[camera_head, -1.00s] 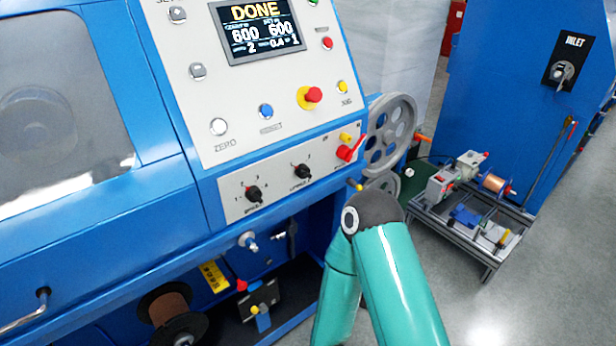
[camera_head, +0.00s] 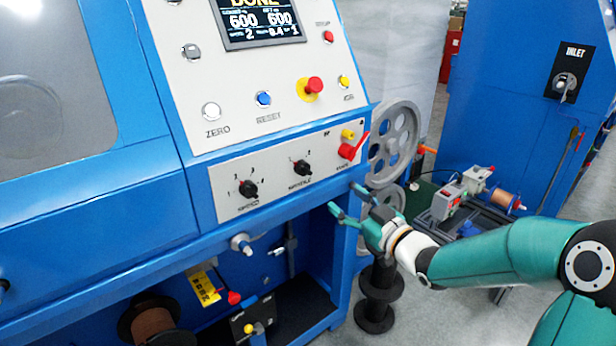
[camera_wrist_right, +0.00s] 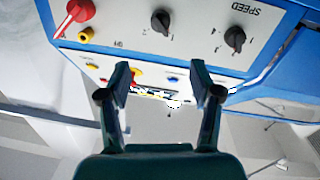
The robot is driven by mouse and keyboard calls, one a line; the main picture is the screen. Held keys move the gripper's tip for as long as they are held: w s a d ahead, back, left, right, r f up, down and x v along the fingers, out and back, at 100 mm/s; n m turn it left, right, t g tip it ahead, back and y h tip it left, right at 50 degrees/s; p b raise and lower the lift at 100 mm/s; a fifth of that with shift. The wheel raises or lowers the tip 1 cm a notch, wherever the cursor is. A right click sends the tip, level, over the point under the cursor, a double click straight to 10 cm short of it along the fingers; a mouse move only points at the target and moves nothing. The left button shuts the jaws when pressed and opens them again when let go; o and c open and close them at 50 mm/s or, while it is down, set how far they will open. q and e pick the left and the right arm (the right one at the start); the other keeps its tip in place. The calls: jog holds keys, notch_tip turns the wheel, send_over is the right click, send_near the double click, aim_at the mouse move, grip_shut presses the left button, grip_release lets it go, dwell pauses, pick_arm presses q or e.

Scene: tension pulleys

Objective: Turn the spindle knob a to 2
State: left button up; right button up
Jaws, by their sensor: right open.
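The spindle knob (camera_head: 301,168) is the black rotary knob on the right of the lower white strip of the blue machine. It has small numerals above it. The pointer is too small to read surely. It also shows upside down at the top of the right wrist view (camera_wrist_right: 160,21). My right gripper (camera_head: 349,203) is open and empty, below and to the right of the knob and apart from the panel. Its two spread fingers show in the wrist view (camera_wrist_right: 160,76), below the knob in the picture. My left gripper is out of view.
The speed knob (camera_head: 248,189) sits left of the spindle knob. A red lever switch (camera_head: 350,150) and yellow button (camera_head: 348,134) are to its right. A red emergency button (camera_head: 314,85) and display (camera_head: 258,22) are above. Grey pulleys (camera_head: 392,145) stand right of the panel.

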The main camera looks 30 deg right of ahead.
aim_at(308, 172)
jog(key=w+p, duration=0.2)
jog(key=w, duration=1.3)
jog(key=shift+w, duration=0.3)
jog(key=shift+f, duration=0.1)
jog(key=c, duration=1.1)
